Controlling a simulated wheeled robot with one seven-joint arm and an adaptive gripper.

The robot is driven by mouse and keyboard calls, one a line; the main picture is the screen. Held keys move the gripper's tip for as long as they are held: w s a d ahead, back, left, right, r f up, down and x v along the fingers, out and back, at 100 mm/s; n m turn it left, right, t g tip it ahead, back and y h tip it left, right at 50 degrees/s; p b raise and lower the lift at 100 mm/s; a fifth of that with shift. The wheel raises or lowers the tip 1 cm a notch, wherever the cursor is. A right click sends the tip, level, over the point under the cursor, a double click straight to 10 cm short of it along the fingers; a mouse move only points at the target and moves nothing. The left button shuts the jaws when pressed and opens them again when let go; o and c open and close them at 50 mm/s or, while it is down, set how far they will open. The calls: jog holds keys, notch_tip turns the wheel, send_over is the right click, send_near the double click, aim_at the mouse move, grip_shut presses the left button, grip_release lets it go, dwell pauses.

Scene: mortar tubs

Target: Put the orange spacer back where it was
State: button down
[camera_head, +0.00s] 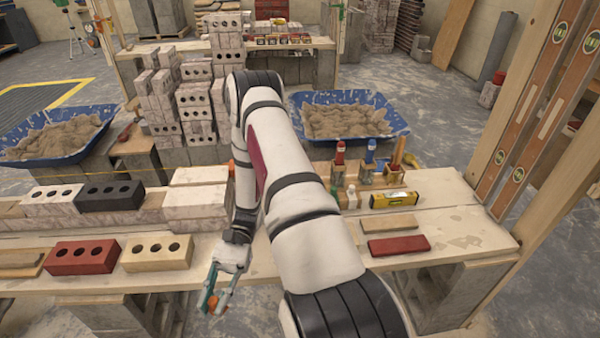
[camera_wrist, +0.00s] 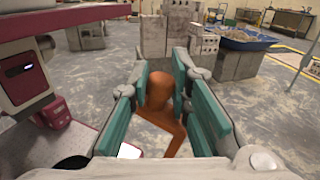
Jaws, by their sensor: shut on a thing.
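My gripper (camera_head: 216,290) is in front of the bench's front edge, left of the middle in the head view, out over the floor. It is shut on an orange thing that looks like the orange spacer (camera_wrist: 162,115). In the wrist view the spacer sits between the teal finger pads, with a rounded top and an angled lower part. In the head view only a small orange patch of it (camera_head: 213,302) shows between the fingers. The pads hide its sides.
On the plank bench (camera_head: 470,228) are a red brick (camera_head: 82,258), a cream brick (camera_head: 157,253), a black brick (camera_head: 110,196), a flat red tile (camera_head: 398,245) and a yellow level (camera_head: 393,199). Blue mortar tubs (camera_head: 385,104) stand behind. Bare board shows at the right end.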

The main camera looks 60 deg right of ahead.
jog(key=s+d+f+n+g+h+b, duration=0.2)
jog(key=s+d+f+n+g+h, duration=0.35)
jog(key=s+d+g+h, duration=0.35)
jog(key=s+d+n+g+h+b, duration=0.2)
jog(key=d+n+h, duration=0.7)
jog(key=d, duration=0.9)
jog(key=w+d+r+n+t+h, duration=0.1)
jog(key=d+n+h, duration=0.1)
jog(key=d+h, duration=0.1)
jog(key=w+d+n+t+h+b, duration=0.1)
jog(key=w+d+h, duration=0.1)
jog(key=d, duration=0.4)
jog(key=w+d+r+n+t+h, duration=0.1)
jog(key=d+n+h, duration=0.1)
jog(key=d+h, duration=0.2)
jog(key=shift+w+d+r+n, duration=0.15)
jog(key=shift+w+r+n, duration=0.15)
jog(key=shift+w+n, duration=0.05)
jog(key=w+d+r+n+t+h+b, duration=0.2)
jog(key=w+d+r+n+t+h, duration=0.25)
jog(key=w+d+t+h, duration=0.35)
jog(key=shift+w+d+f+n+g+y+b, duration=0.15)
jog(key=shift+w+f+y+b, duration=0.15)
jog(key=shift+f+b, duration=1.1)
jog(key=shift+w+d+f+n+g+y+b, duration=0.15)
jog(key=shift+f+y+b, duration=0.35)
jog(key=shift+f, duration=1.65)
jog(key=shift+w+d+f+n+g+y+b, duration=0.15)
jog(key=shift+w+f+y+b, duration=0.15)
jog(key=shift+f+b, duration=1.1)
